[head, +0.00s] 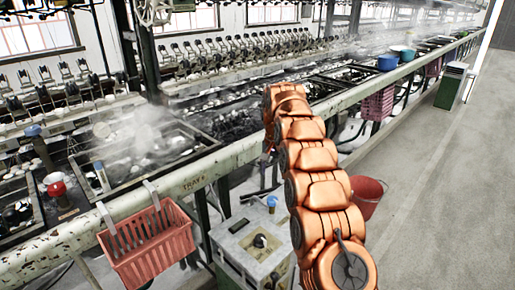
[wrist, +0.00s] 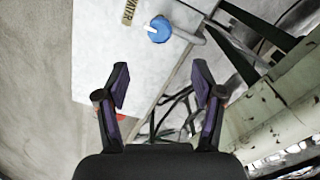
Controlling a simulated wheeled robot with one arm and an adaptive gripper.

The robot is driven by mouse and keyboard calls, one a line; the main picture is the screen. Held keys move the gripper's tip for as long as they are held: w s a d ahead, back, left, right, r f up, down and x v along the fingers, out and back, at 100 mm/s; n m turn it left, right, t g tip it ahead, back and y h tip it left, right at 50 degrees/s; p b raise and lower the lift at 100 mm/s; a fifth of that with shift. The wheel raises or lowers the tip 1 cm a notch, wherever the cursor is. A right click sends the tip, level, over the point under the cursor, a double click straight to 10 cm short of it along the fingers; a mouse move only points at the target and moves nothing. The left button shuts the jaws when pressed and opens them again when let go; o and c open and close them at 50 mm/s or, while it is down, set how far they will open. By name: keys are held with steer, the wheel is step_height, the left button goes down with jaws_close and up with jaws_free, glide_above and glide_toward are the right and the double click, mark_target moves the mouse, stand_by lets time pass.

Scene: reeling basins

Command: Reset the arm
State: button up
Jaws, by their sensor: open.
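My orange arm rises in the middle of the head view and reaches away over the aisle beside the bench; my gripper is hidden there. In the wrist view my gripper (wrist: 160,82) is open, with its two dark fingers apart and nothing between them. Beyond the fingers are a pale box top with a blue valve knob (wrist: 159,30) and a "WATER" label (wrist: 128,12). The fingers appear apart from these; the distance is hard to tell.
A long bench rail (head: 215,165) runs along the steaming basins. A red basket (head: 150,245) hangs from it at the left. A grey box (head: 250,243) and a red bucket (head: 366,196) stand near my arm. The floor (head: 440,190) at right is clear.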

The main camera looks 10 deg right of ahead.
steer(key=s+a+r+n+g, duration=0.15)
steer(key=s+r, duration=0.25)
steer(key=s, duration=0.8)
steer(key=s+d+r+n, duration=0.15)
steer(key=s+r, duration=0.25)
steer(key=s, duration=0.8)
steer(key=s+f+n+g, duration=0.1)
steer(key=s+f, duration=0.2)
steer(key=s, duration=1.2)
steer(key=s+f+n, duration=0.2)
steer(key=s+f, duration=0.1)
steer(key=s, duration=1.3)
steer(key=s+p+v, duration=0.2)
steer(key=p+v, duration=1.1)
steer(key=v, duration=0.1)
steer(key=shift+r+t, duration=0.35)
steer(key=shift+r, duration=0.15)
steer(key=shift+w+d, duration=0.1)
steer(key=shift+d, duration=0.05)
